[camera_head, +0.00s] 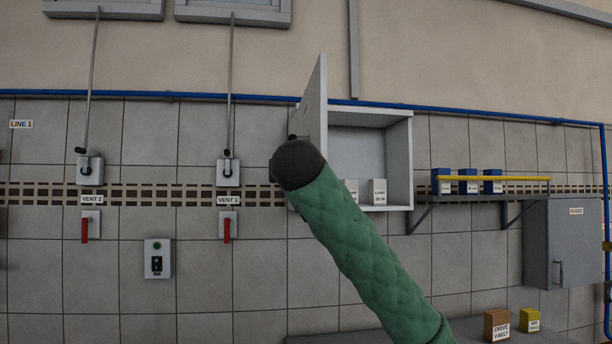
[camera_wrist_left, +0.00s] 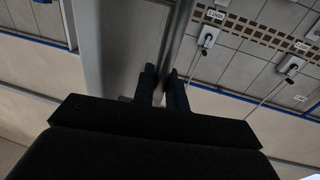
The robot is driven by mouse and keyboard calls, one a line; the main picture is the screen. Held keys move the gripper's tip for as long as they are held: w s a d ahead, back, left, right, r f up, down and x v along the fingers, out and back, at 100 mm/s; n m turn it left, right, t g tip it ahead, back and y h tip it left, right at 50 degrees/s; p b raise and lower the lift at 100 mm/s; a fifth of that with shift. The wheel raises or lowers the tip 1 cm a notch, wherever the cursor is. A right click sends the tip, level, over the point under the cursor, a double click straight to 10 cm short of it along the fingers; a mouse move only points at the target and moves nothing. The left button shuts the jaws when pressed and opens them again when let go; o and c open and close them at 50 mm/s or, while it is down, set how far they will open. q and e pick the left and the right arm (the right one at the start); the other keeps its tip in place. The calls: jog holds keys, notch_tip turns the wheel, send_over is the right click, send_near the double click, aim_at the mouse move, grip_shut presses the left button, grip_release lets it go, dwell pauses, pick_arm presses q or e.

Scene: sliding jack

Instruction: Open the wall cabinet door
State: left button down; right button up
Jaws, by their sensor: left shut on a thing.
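The white wall cabinet (camera_head: 400,160) hangs on the tiled wall right of centre in the head view. Its door (camera_head: 316,110) stands out from the wall on the left side, wide open, so the interior shows. In the left wrist view the door appears as a pale panel (camera_wrist_left: 125,45). My left gripper (camera_wrist_left: 161,78) is shut on the door's handle, a thin grey piece between its fingers. In the head view my dark wrist and green sleeve hide the fingers, the handle and the door's lower part. My right gripper is in neither view.
Small labelled boxes (camera_head: 377,191) stand inside the cabinet. To the right is a shelf (camera_head: 470,194) with blue boxes and a yellow rail, then a grey fuse cabinet (camera_head: 563,240). Vent levers (camera_head: 228,170) are on the left wall. Boxes (camera_head: 497,324) stand on a surface below.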

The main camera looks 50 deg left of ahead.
pick_arm(q)
jog(key=shift+r, duration=0.1)
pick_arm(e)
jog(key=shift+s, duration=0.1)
pick_arm(q)
jog(key=c, duration=1.5)
grip_release()
jog(key=shift+w+a, duration=0.1)
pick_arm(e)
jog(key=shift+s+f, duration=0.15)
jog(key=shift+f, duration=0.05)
